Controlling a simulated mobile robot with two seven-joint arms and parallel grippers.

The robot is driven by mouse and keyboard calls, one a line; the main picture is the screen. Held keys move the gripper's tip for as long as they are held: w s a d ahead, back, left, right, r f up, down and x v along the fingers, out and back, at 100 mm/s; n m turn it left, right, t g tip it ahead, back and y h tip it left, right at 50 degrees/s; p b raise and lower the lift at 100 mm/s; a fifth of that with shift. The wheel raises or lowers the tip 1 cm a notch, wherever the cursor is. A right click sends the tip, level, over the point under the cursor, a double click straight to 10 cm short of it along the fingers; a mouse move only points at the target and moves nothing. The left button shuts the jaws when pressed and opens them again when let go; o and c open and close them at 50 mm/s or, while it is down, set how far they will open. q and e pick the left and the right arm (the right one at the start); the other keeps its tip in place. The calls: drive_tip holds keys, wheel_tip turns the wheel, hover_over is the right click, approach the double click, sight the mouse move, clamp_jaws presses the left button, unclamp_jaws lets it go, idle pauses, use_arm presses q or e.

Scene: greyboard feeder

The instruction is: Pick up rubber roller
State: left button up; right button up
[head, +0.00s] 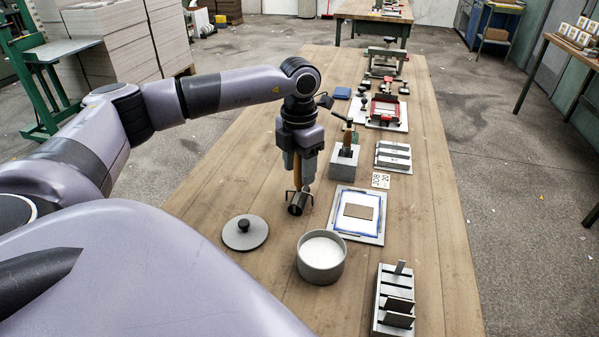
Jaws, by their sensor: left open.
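The rubber roller (296,208) stands on the wooden table, its dark cylinder low and its wire frame around it. Its orange-brown handle rises upright towards my left gripper. My left gripper (298,172) points straight down from above, with its fingers open on either side of the handle. From this view I cannot tell whether a finger touches the handle. The upper end of the handle is hidden by the gripper. My right gripper is not in view.
A round grey lid (245,232) with a black knob lies left of the roller, and a round pot (321,259) with white contents stands in front. A blue-edged framed board (357,214) and a grey block (344,162) are close on the right. A slotted rack (396,302) stands front right.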

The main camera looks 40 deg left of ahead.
use_arm(q)
drive_tip(key=shift+f, duration=0.3)
clamp_jaws()
drive_tip(key=shift+w, duration=0.1)
drive_tip(key=shift+r, duration=0.2)
